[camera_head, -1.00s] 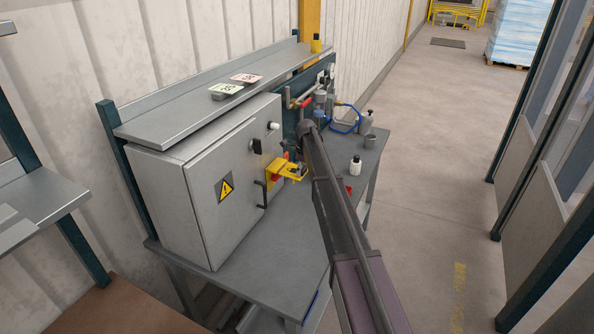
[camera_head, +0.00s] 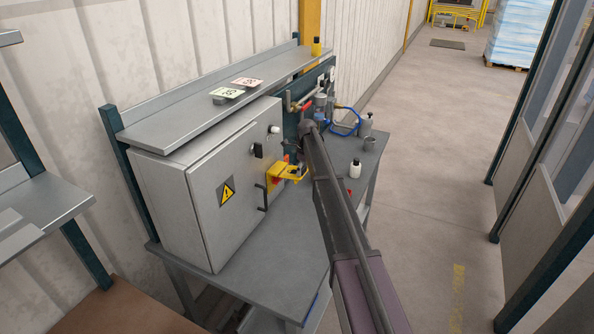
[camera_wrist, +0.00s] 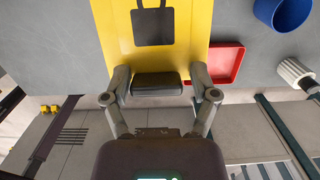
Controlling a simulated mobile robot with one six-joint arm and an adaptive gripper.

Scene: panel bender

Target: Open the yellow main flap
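The yellow flap (camera_wrist: 180,50) fills the upper middle of the wrist view and carries a dark padlock-shaped mark. A dark grey block (camera_wrist: 157,84), like a grip, sits at its near edge. My gripper (camera_wrist: 160,78) is open, with one finger on each side of this block. The left fingertip is close to the block; a narrow gap shows on the right. I cannot tell whether either finger touches it. In the head view, yellow parts (camera_head: 288,176) show beside the grey cabinet; my arm partly covers that area and hides my fingertips.
The grey cabinet (camera_head: 208,200) has a warning sign and black handle. It stands on a grey bench (camera_head: 270,270) under a shelf (camera_head: 215,92). A red tray (camera_wrist: 230,62) and blue cup (camera_wrist: 285,12) lie near the flap. The right floor is clear.

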